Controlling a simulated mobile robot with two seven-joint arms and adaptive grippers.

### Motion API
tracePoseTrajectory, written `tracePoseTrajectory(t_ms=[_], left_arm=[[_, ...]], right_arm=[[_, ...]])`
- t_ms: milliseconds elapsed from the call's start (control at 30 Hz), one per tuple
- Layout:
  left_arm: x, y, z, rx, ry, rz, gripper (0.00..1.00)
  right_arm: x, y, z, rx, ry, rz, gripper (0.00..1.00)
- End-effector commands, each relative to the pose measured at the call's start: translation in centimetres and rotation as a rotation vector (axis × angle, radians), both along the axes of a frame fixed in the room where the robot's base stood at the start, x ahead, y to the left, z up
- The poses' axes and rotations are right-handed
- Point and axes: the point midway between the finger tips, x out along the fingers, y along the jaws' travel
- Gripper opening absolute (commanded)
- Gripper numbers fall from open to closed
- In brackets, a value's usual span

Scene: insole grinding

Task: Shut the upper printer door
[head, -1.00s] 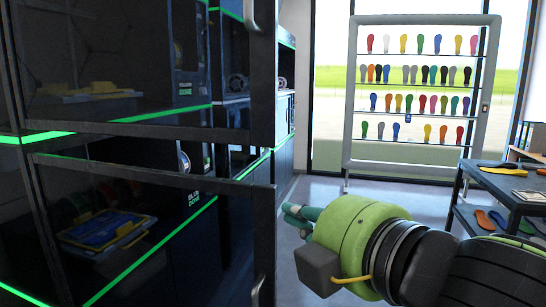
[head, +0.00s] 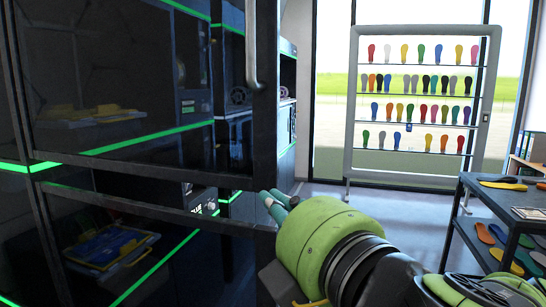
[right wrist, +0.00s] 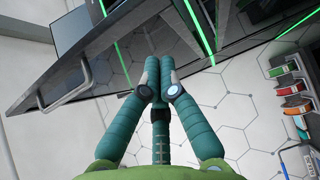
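The upper printer door (head: 266,110) is a dark glass panel in a black frame. It stands swung out from the printer, with a grey bar handle (head: 250,55) at its right side. My right gripper (head: 273,200) is at the lower right corner of this door. In the right wrist view its teal fingers (right wrist: 159,66) are together at the tips, with nothing visible between them. There a dark door panel with a bar handle (right wrist: 70,88) lies to the left, apart from the fingertips. Whether the fingers touch the door is unclear. My left gripper is out of view.
A lower dark-framed door (head: 150,208) also stands open below. Printers with green light strips line the left. A rack of coloured insoles (head: 352,130) stands by the window. A dark shelf cart (head: 462,215) with insoles is at right. Clear floor lies between.

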Motion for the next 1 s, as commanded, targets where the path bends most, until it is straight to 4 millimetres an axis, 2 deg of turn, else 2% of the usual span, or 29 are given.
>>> tracePoseTrajectory(t_ms=[33,67,200,433,600,1000], left_arm=[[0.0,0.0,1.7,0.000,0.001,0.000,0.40],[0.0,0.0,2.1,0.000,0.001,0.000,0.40],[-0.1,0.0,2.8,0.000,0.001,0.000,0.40],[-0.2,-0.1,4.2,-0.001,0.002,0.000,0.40],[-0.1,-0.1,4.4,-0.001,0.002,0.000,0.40],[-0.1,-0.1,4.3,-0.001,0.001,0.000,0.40]], right_arm=[[0.5,0.2,0.6,-0.003,0.005,0.000,0.00],[0.8,0.3,0.6,-0.003,0.005,-0.001,0.00],[3.2,1.5,0.1,-0.002,0.005,-0.002,0.00],[6.1,0.3,0.1,-0.002,0.002,-0.003,0.00],[6.8,0.1,-0.1,-0.002,-0.001,0.001,0.00],[6.9,-0.1,-0.1,-0.001,0.000,-0.002,0.00]])
